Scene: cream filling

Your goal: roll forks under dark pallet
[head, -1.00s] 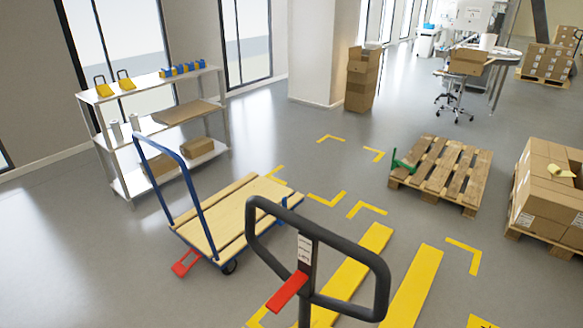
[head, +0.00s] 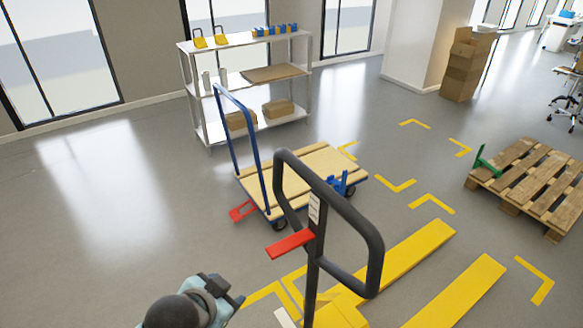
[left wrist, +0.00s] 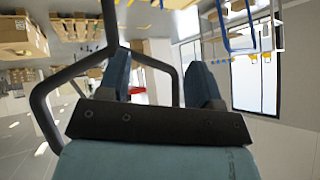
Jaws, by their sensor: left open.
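The brown wooden pallet (head: 535,185) lies empty on the floor at the right of the head view, with a green piece at its left corner. The pallet jack's two flat yellow forks (head: 455,292) rest on the floor, short of the pallet and apart from it. Its black loop handle (head: 376,262) with a red lever (head: 290,243) rises in the middle; the handle also shows in the left wrist view (left wrist: 45,110). My left gripper (head: 228,287) is low, left of the handle. Its two fingers (left wrist: 160,78) are apart, and I see no grip on the handle. My right gripper is out of view.
A blue-handled cart (head: 300,172) with a wooden deck stands behind the jack's handle. A metal shelf (head: 250,80) stands behind it. Yellow corner marks (head: 432,203) lie on the floor. Cardboard boxes (head: 465,65) stand at the back. Floor at left is clear.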

